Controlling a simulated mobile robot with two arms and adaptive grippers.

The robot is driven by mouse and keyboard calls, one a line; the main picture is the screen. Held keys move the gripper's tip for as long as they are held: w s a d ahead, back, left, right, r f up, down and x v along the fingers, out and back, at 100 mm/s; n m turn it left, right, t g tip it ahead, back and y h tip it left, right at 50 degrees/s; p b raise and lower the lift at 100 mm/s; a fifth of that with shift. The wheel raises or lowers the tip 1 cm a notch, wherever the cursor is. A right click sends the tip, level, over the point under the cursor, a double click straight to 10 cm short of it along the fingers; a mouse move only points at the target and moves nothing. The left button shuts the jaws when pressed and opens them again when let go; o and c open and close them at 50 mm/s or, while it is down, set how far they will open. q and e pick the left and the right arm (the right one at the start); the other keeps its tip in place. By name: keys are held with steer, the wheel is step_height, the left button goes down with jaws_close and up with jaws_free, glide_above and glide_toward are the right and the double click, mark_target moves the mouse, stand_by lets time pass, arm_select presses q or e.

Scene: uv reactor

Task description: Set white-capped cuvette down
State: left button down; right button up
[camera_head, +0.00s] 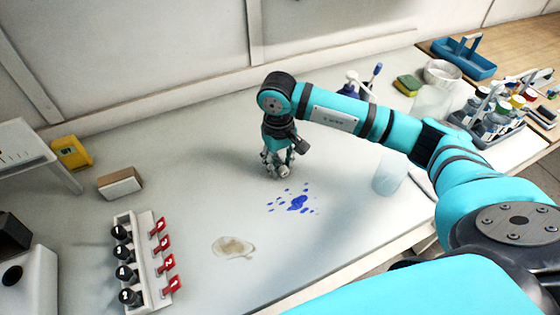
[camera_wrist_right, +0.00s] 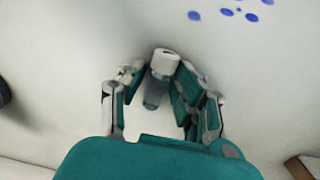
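The white-capped cuvette (camera_wrist_right: 163,66) is a small clear grey vial with a white cap, seen between the fingers of my right gripper (camera_wrist_right: 158,76) in the right wrist view. The fingers are close against it on both sides, and my gripper looks shut on it. In the head view my right gripper (camera_head: 277,168) points down at the white bench (camera_head: 200,190), low over its middle. The cuvette is mostly hidden by the fingers there, and I cannot tell whether its base touches the bench. My left gripper is not in view.
A blue spill (camera_head: 297,203) and a brownish puddle (camera_head: 233,247) lie in front of the gripper. A white rack (camera_head: 148,262) with black-capped vials and red numbered tags stands front left. A clear beaker (camera_head: 389,176) is to the right.

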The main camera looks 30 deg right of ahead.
steer(key=shift+o, duration=0.9)
steer(key=shift+r, duration=0.1)
